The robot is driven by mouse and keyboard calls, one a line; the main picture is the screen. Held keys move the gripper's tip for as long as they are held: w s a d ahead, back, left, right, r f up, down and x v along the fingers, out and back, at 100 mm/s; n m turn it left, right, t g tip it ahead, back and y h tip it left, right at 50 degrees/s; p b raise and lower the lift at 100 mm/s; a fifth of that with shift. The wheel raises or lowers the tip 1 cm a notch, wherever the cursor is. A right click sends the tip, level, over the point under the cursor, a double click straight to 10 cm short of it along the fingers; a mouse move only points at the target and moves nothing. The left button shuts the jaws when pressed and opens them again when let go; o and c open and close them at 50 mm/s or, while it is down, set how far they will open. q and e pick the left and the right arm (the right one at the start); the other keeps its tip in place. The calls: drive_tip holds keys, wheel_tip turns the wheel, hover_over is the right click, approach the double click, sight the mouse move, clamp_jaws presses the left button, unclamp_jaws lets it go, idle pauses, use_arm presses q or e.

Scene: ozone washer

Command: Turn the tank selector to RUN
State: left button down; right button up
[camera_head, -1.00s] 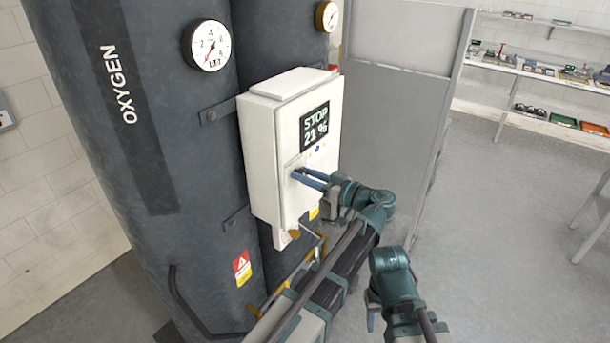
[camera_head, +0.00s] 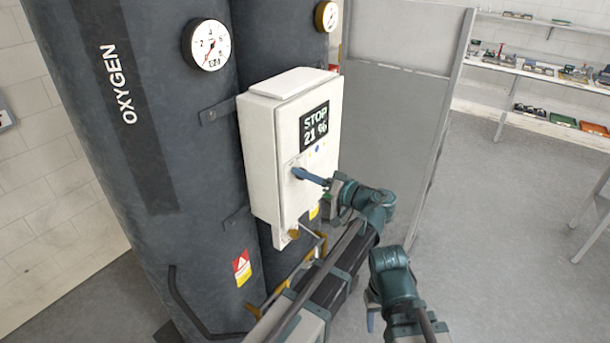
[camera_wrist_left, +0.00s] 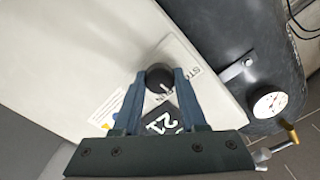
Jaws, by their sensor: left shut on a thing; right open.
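The tank selector is a round black knob (camera_wrist_left: 158,78) with a white pointer line, on the front of the white control box (camera_head: 270,150). In the wrist view the two fingers of my left gripper (camera_wrist_left: 160,74) are shut on the knob's sides. Lettering beginning "ST" is printed beside the knob, and other lettering by it is partly hidden by a finger. In the head view my left gripper (camera_head: 298,173) covers the knob. The box's display (camera_head: 314,125) reads STOP 21 %. My right gripper (camera_head: 372,318) is open and empty, low and away from the box.
A large dark OXYGEN tank (camera_head: 150,160) with a pressure gauge (camera_head: 207,45) stands left of the box. A second gauge (camera_head: 327,16) sits behind. Yellow pipework (camera_head: 270,300) runs below the box. A grey panel (camera_head: 385,120) stands to the right, with open floor beyond.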

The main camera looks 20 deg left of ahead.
use_arm(q)
drive_tip(key=m, duration=0.5)
drive_tip(key=shift+m, duration=0.6)
drive_tip(key=shift+c, duration=2.2)
unclamp_jaws()
drive_tip(key=shift+d+f, duration=0.1)
drive_tip(key=shift+d, duration=0.05)
use_arm(e)
drive_tip(key=shift+d, duration=0.1)
